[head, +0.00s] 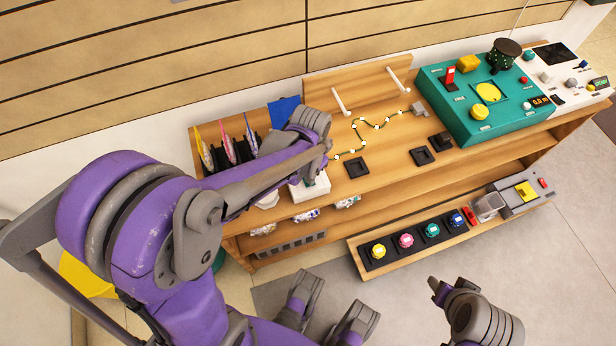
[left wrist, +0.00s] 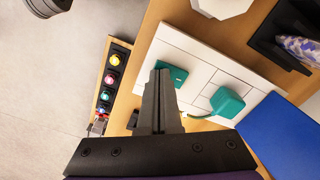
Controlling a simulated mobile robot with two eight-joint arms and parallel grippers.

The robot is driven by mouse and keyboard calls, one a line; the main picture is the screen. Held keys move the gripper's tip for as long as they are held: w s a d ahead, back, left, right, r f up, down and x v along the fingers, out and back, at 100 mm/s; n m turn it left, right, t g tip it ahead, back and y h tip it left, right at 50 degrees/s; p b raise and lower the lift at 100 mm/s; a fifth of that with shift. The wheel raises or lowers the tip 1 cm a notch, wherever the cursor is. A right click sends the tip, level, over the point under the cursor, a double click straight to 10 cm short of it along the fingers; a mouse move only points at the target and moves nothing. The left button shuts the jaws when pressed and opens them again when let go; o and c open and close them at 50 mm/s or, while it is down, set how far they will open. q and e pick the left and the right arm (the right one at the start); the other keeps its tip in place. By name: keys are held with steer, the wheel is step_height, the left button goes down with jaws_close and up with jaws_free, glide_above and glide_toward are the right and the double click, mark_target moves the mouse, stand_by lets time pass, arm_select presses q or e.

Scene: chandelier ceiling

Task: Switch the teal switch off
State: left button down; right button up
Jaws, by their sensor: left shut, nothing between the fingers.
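My left gripper (head: 325,150) is shut and empty, reaching over the left part of the wooden bench. In the left wrist view its closed fingers (left wrist: 160,75) overlap the edge of a teal switch (left wrist: 178,75) on a white panel (left wrist: 191,50). Whether they touch it, and whether the switch is on or off, I cannot tell. A teal plug-like piece (left wrist: 227,103) with a green cord sits on the same panel. In the head view the white panel (head: 318,187) is partly hidden by my left arm. My right arm (head: 480,315) shows at the bottom; its finger state is unclear.
A teal console (head: 483,125) stands at the bench's right. A blue board (head: 283,112) and a rack of coloured items lie behind the gripper. Black square holders (head: 356,168) sit right of the panel. A low shelf (head: 408,262) carries several coloured buttons.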

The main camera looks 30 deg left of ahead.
arm_select(q)
steer(key=shift+f, duration=0.2)
arm_select(e)
steer(key=shift+f, duration=0.2)
arm_select(q)
steer(key=shift+r+p, duration=2.55)
steer(key=shift+r, duration=1.05)
arm_select(e)
step_height(320, 180, up, 6)
steer(key=shift+w+f, duration=0.1)
arm_select(q)
steer(key=s+d+r+n+t+p, duration=0.1)
steer(key=s+r+t+p, duration=0.1)
steer(key=s+r+p, duration=0.2)
steer(key=s+d+r+n+t+p, duration=0.1)
steer(key=s+d+r+t+p, duration=0.1)
steer(key=r, duration=0.8)
steer(key=s+t+p, duration=0.1)
steer(key=s+p, duration=0.1)
steer(key=s, duration=0.1)
steer(key=shift+s+d+r, duration=0.15)
steer(key=shift+s+r, duration=0.2)
arm_select(e)
step_height(320, 180, up, 9)
steer(key=w, duration=0.1)
steer(key=shift+w+t, duration=0.3)
steer(key=shift+w, duration=0.1)
